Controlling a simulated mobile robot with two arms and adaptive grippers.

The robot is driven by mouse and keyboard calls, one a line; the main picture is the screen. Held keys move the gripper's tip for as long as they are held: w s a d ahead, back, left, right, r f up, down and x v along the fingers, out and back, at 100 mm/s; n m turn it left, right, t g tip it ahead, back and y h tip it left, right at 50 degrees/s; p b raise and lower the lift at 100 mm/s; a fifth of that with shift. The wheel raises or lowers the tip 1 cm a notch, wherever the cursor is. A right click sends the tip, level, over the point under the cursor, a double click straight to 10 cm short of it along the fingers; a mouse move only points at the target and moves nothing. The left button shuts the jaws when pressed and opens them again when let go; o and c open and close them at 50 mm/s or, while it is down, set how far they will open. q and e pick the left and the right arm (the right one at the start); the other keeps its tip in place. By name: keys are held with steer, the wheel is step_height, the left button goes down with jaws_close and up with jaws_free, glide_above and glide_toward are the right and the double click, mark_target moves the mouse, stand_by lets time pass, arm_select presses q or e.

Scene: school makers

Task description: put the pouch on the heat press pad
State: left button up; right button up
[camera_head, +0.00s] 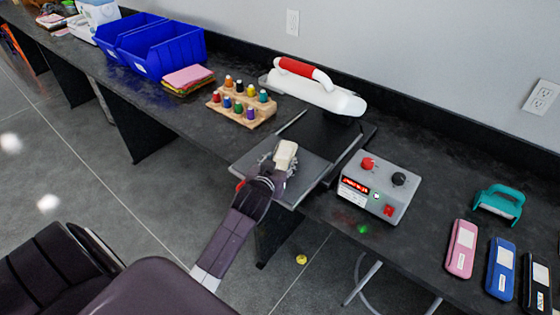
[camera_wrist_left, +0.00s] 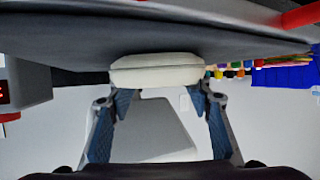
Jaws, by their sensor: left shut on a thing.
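The pouch (camera_head: 286,151) is a small cream, rounded block. My left gripper (camera_head: 276,168) is shut on it, with the pouch sticking out beyond the fingertips. In the left wrist view the pouch (camera_wrist_left: 157,69) sits level across the two fingers (camera_wrist_left: 161,95). The heat press pad (camera_head: 311,178) is a flat grey plate at the table's front edge, and the pouch appears over it in the head view. In the wrist view the pouch lies close against a dark surface; I cannot tell whether they touch. My right gripper is not in view.
Behind the pad is the white upper press (camera_head: 340,101) with a red handle. A control box (camera_head: 379,187) with knobs stands right of the pad. A wooden rack of coloured bottles (camera_head: 241,107) is at the back left, with blue bins (camera_head: 171,52) beyond.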

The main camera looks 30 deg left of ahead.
arm_select(q)
steer(key=shift+f, duration=0.15)
steer(key=o, duration=1.1)
steer(key=shift+r, duration=0.25)
steer(key=v, duration=1.2)
steer(key=shift+b, duration=0.3)
